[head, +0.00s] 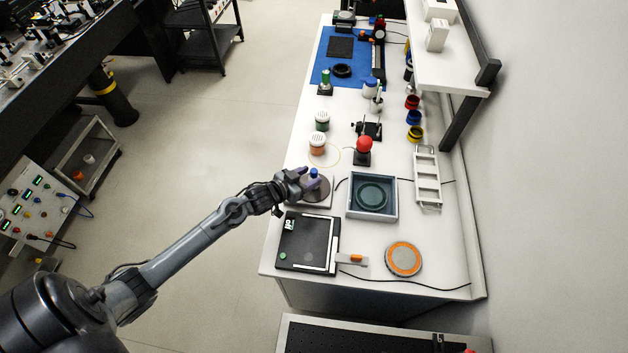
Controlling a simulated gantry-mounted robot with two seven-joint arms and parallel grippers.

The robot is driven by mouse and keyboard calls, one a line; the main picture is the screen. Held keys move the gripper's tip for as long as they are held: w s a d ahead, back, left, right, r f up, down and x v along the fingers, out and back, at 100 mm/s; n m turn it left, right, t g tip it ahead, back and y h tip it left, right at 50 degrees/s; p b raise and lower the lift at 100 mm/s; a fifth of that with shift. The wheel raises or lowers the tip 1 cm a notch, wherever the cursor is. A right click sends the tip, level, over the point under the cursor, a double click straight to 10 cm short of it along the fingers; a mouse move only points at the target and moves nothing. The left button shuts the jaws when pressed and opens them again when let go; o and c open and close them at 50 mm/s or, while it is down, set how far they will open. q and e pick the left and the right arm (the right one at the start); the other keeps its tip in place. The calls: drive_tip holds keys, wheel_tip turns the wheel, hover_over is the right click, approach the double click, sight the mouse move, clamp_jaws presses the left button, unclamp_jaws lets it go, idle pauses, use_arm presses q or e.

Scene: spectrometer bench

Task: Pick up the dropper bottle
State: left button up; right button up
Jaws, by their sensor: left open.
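My left gripper (304,180) is open, with its purple-grey fingers over the near-left part of the bench. A small blue-topped item (314,172) stands right at the fingertips, above a round grey plate (318,191). It may be the dropper bottle, but its lower part is hidden or too small to make out. I cannot tell whether the fingers touch it. Farther back stand a white bottle with a blue cap (371,88) and a small green-topped bottle (325,82). My right gripper is not in view.
Close by are a grey-blue open box (372,195), a black flat device (304,242), an orange-rimmed disc (403,259) and a red-knobbed item (364,146). Two jars, one orange (317,144) and one green (322,121), stand behind the gripper. A raised shelf (450,72) overhangs the back right.

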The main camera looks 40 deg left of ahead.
sight(311, 174)
use_arm(q)
drive_tip(key=x, duration=0.3)
drive_tip(key=shift+w+a+r, duration=0.1)
drive_tip(key=shift+w, duration=0.3)
drive_tip(key=shift+w+f, duration=0.35)
drive_tip(key=shift+w, duration=0.3)
clamp_jaws()
